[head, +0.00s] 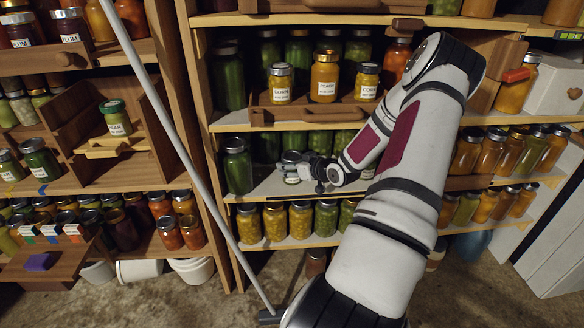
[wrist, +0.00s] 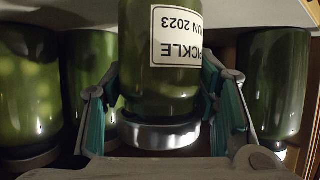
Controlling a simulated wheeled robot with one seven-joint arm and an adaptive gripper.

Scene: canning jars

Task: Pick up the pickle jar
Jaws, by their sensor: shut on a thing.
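The pickle jar (wrist: 160,75) is green with a silver lid and a white label reading PICKLE and JUN 2023. It appears upside down in the wrist view, between the teal-padded fingers of my gripper (wrist: 163,110). The fingers are shut on it near the lid end. In the head view my gripper (head: 308,170) is at the middle shelf, with the jar (head: 291,158) at its tip, small and partly hidden by the fingers. I cannot tell whether the jar's base touches the shelf.
Other green jars stand close on both sides, one left (wrist: 28,90) and one right (wrist: 272,85). A tall green jar (head: 237,168) stands left on the same shelf (head: 262,190). Shelf boards lie above and below. A grey pole (head: 190,165) crosses in front, left of my arm.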

